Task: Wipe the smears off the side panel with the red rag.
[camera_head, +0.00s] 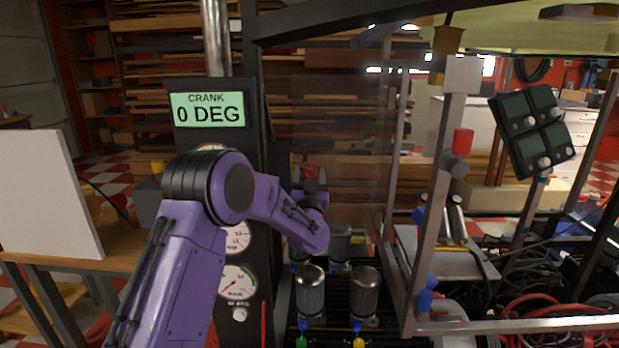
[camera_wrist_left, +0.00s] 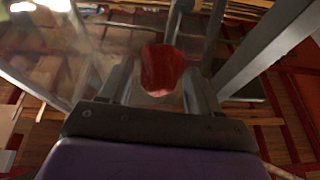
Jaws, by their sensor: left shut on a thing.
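The red rag (camera_head: 310,171) is bunched up at the end of my purple left arm. In the left wrist view the rag (camera_wrist_left: 163,69) sits between the two grey fingers of my left gripper (camera_wrist_left: 158,84), which is shut on it. The see-through side panel (camera_head: 345,110) stands upright in a metal frame, just beyond the rag. Faint brownish, hazy smears show on it in the head view, and a cloudy patch shows on the panel (camera_wrist_left: 75,65) in the left wrist view. I cannot tell whether the rag touches the panel. My right gripper is out of view.
A dark post with a crank display (camera_head: 208,110) and gauges (camera_head: 237,281) stands close beside my left arm. Metal frame bars (camera_head: 440,200) and a tilted screen cluster (camera_head: 532,130) are at right. Metal cylinders (camera_head: 311,292) stand below the rag.

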